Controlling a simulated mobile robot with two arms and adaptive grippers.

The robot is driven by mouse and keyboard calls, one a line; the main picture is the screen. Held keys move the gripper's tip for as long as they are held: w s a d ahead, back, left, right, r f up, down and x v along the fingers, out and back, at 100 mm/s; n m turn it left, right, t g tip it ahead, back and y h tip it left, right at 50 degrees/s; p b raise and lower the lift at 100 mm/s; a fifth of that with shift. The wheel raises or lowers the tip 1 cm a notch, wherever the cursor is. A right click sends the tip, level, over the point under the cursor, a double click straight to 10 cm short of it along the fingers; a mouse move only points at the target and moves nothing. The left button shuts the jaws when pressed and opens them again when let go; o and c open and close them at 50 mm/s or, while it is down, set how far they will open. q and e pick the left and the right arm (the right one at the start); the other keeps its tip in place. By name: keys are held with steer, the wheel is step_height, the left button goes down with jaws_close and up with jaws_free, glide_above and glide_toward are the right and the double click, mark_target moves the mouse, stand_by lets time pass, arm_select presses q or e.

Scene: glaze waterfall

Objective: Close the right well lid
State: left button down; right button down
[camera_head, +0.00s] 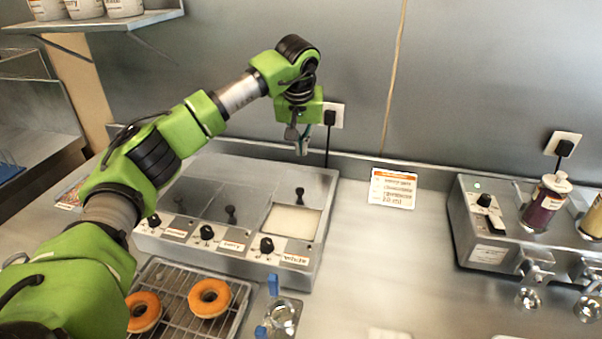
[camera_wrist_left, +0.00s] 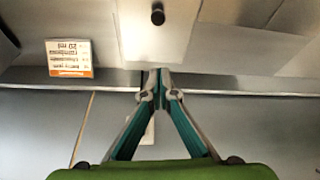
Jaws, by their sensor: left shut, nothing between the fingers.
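The grey glaze warmer (camera_head: 151,242) has three wells in a row. Its right well shows pale glaze (camera_head: 291,223) at the front, so it is partly uncovered. The right lid (camera_head: 316,184), with a dark knob, lies over the back part of that well; whether it is slid back or tilted I cannot tell. The left and middle lids cover their wells. My left gripper (camera_head: 301,150) points down, shut and empty, behind or above the right lid's back edge. In the left wrist view its fingertips (camera_wrist_left: 160,76) meet near the lid (camera_wrist_left: 160,45) and its knob. My right gripper is not in view.
Orange-glazed donuts (camera_head: 209,297) lie on a wire rack (camera_head: 240,300) in front of the warmer. A clear round item (camera_head: 282,318) with blue parts stands beside it. A label card (camera_head: 393,188) leans at the back wall. A dispenser (camera_head: 486,235) stands right; counter between is mostly clear.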

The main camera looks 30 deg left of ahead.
arm_select(q)
steer(key=p, duration=0.3)
glide_above(302, 186)
steer(key=f, duration=0.8)
steer(key=shift+w+a+f, duration=0.2)
steer(key=shift+w+f, duration=0.1)
steer(key=shift+s+d+f+p, duration=0.15)
steer(key=shift+s+p, duration=0.1)
steer(key=shift+p, duration=0.1)
steer(key=shift+s+d+f+p, duration=0.15)
steer(key=shift+s+p, duration=0.1)
steer(key=shift+s, duration=0.2)
steer(key=shift+s+d+p, duration=0.2)
steer(key=shift+s+p, duration=0.1)
steer(key=shift+s, duration=0.2)
steer(key=shift+s+d+f+p, duration=0.15)
steer(key=shift+s+p, duration=0.1)
steer(key=shift+s, duration=0.2)
steer(key=shift+s+d, duration=0.1)
steer(key=shift+s, duration=0.05)
steer(key=shift+f, duration=0.1)
